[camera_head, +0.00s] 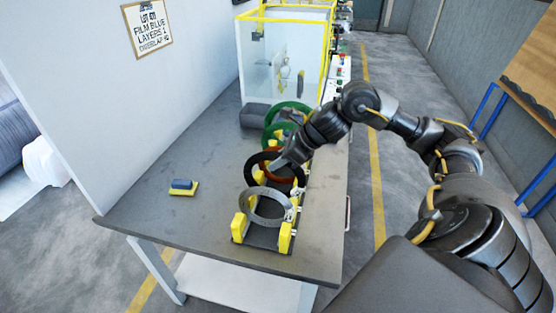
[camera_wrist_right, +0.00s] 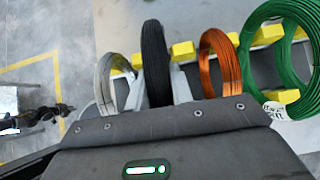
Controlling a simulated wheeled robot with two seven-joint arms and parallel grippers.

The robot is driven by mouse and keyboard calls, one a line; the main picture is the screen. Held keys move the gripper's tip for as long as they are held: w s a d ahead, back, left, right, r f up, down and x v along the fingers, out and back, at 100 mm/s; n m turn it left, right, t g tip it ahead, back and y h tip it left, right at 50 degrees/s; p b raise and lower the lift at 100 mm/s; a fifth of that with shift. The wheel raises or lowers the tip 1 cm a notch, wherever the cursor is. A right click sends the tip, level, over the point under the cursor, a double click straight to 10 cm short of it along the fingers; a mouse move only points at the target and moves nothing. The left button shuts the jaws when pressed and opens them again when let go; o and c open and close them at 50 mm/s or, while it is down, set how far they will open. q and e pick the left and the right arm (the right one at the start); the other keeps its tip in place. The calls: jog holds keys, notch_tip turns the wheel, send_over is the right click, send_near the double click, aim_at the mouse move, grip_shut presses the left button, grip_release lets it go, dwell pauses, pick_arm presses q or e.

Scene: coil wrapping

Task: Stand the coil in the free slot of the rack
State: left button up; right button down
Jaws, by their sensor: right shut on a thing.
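My right gripper (camera_head: 282,163) is at the rack. Its light fingers (camera_wrist_right: 157,90) are shut on the black coil (camera_wrist_right: 156,50), one on each side. The black coil (camera_head: 249,166) stands upright between the grey coil (camera_head: 245,204) and the orange coil (camera_wrist_right: 220,60). Whether it rests fully in its slot cannot be told. The grey coil also shows in the wrist view (camera_wrist_right: 103,85). Green coils (camera_head: 289,106) stand at the rack's far end. The rack (camera_head: 262,240) has a dark base and yellow blocks. My left gripper is out of view.
A small blue-grey block on a yellow base (camera_head: 184,191) lies on the table left of the rack. A dark box (camera_head: 255,116) and a yellow-framed clear enclosure (camera_head: 282,60) stand beyond. A white wall (camera_head: 120,100) borders the left. The front-left tabletop is clear.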

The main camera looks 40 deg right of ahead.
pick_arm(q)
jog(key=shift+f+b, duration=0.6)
pick_arm(e)
jog(key=shift+f, duration=0.5)
jog(key=c, duration=1.1)
grip_release()
jog(key=shift+c, duration=0.2)
jog(key=b+v, duration=0.3)
jog(key=v, duration=0.7)
jog(key=shift+s+f, duration=0.1)
jog(key=shift+s, duration=0.05)
jog(key=shift+s+d+r, duration=0.15)
jog(key=shift+r, duration=0.15)
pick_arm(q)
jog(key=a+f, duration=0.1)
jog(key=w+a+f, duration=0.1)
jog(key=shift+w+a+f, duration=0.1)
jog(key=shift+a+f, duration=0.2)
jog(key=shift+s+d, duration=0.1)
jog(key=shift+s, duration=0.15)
pick_arm(e)
jog(key=shift+r, duration=0.1)
